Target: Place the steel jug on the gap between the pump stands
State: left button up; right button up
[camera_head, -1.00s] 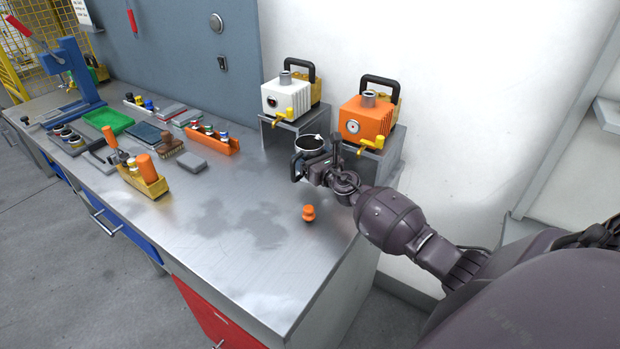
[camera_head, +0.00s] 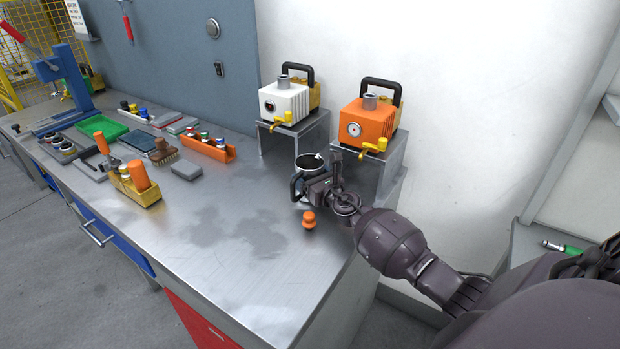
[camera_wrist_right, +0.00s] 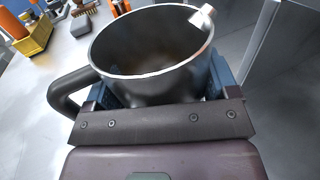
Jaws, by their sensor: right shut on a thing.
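The steel jug (camera_head: 308,164) stands upright at the front of the gap between the two pump stands, with its black handle toward the left. My right gripper (camera_head: 318,180) is shut on the jug; in the right wrist view the jug (camera_wrist_right: 150,50) sits between the blue finger pads, and its inside looks empty. The left pump stand (camera_head: 312,125) carries a white pump (camera_head: 285,102). The right pump stand (camera_head: 392,158) carries an orange pump (camera_head: 366,120). Whether the jug's base touches the bench is hidden by my gripper. My left gripper is out of view.
An orange knob-shaped piece (camera_head: 309,220) stands on the steel bench (camera_head: 220,255) just in front of my gripper. An orange rack (camera_head: 210,149), a yellow caddy (camera_head: 140,192) and a green tray (camera_head: 103,128) are on the left. The bench's middle is clear.

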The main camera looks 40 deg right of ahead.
jog(key=shift+f, duration=0.2)
jog(key=o, duration=0.6)
jog(key=shift+o, duration=0.5)
